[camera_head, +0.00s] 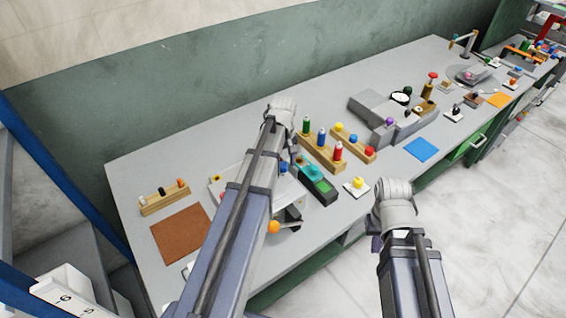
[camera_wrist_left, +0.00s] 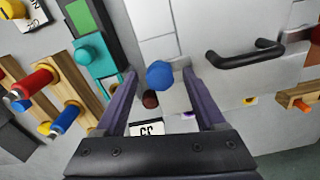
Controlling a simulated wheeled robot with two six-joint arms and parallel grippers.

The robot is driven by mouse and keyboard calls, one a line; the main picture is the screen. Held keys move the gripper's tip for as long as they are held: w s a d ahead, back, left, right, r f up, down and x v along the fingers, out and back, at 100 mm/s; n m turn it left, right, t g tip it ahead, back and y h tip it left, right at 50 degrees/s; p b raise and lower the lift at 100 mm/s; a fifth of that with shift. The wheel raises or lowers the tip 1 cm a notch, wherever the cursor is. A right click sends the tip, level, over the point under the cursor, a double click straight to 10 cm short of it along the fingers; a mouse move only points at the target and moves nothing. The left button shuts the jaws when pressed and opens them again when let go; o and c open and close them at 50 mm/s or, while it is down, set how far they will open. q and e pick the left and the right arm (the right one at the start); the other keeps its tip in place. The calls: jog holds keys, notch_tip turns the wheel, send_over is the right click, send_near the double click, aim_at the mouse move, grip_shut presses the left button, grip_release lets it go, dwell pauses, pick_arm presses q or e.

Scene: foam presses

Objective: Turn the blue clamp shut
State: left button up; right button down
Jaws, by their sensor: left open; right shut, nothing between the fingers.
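The blue clamp shows as a round blue knob (camera_wrist_left: 160,76) in the left wrist view, in front of a pale grey plate. My left gripper (camera_wrist_left: 159,72) is open, with one purple finger on each side of the knob. I cannot tell whether either finger touches it. In the head view my left arm hides most of this spot and the left gripper; a small blue patch (camera_head: 283,167) beside the arm may be the knob. My right gripper (camera_head: 376,243) is shut and empty at the bench's front edge, partly hidden by its arm.
A black handle (camera_wrist_left: 245,54) stands right of the knob. A brown mat (camera_head: 180,234) lies left.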

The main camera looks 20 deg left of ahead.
aim_at(283, 165)
pick_arm(q)
jog(key=shift+r+p, duration=3.9)
jog(key=shift+r, duration=0.05)
jog(key=shift+f, duration=0.1)
jog(key=s+d+f+m+b, duration=0.4)
jog(key=s+d+m, duration=0.2)
jog(key=d, duration=0.5)
jog(key=s+d+f+m+y+b, duration=0.1)
jog(key=s+d+f+m+b, duration=0.4)
jog(key=s+d, duration=0.6)
jog(key=m, duration=0.2)
jog(key=shift+s+d+m, duration=0.15)
jog(key=shift+d+m, duration=0.15)
jog(key=shift+d, duration=0.1)
jog(key=shift+f, duration=0.1)
